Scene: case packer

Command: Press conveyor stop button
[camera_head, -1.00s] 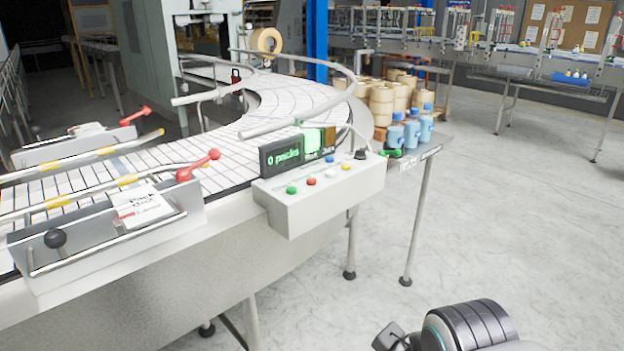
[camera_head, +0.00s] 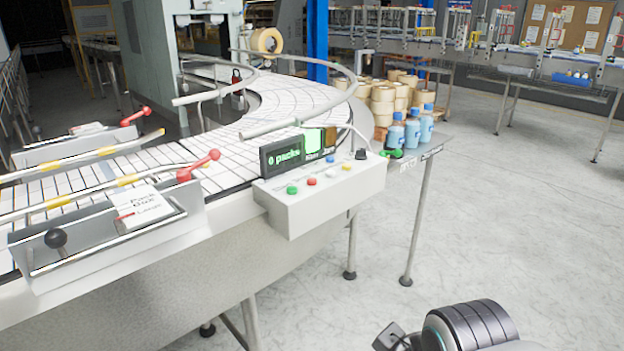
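A light grey control box (camera_head: 322,208) is mounted on the near side of the curved conveyor (camera_head: 150,160). Its sloped top carries a green button (camera_head: 292,190), a red button (camera_head: 312,182), a blue button (camera_head: 329,173), a yellow button (camera_head: 346,167) and a black knob (camera_head: 361,154). The button labels are too small to read. A black display (camera_head: 282,155) behind them reads "0 packs", with a lit green panel (camera_head: 314,139) beside it. A dark rounded part of my own arm shows at the bottom right. My gripper's fingers are not in view.
Red-handled levers (camera_head: 200,165) and metal guide rails (camera_head: 300,108) stand along the conveyor. Blue bottles (camera_head: 411,133) stand on a small side table (camera_head: 412,160) right of the box. Cardboard-coloured rolls (camera_head: 384,100) are stacked behind. The floor (camera_head: 500,220) at right is clear.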

